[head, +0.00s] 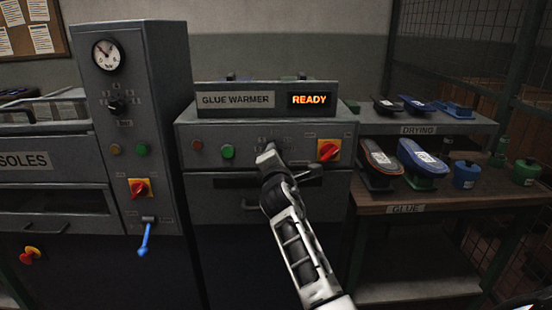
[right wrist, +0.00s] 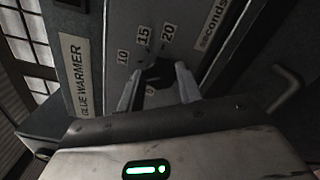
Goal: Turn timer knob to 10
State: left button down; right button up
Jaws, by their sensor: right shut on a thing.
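The timer knob (right wrist: 157,73) is dark and sits on the glue warmer's front panel (head: 205,134). In the right wrist view the marks 10, 15 and 20 and the word "seconds" stand around it. My right gripper (right wrist: 158,84) is shut on the knob, one finger on each side. In the head view my right gripper (head: 268,156) reaches the panel and hides the knob and most of its scale. I cannot tell which mark the knob points to. My left gripper is not in view.
The panel also has a green button (head: 228,152) and a red-yellow switch (head: 328,150) close to my gripper. A lit READY display (head: 310,99) is above. A press cabinet with a gauge (head: 107,55) and another knob (head: 118,103) stands left. Shoes (head: 424,158) lie on the right shelf.

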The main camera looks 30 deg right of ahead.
jog(key=m, duration=0.2)
jog(key=m+b, duration=0.1)
jog(key=m, duration=0.2)
jog(key=shift+f+m, duration=0.2)
jog(key=shift+m, duration=0.1)
dwell(0.5)
jog(key=o, duration=1)
jog(key=shift+r, duration=0.1)
jog(key=b+v, duration=0.1)
jog(key=v, duration=1.1)
jog(key=shift+s, duration=0.1)
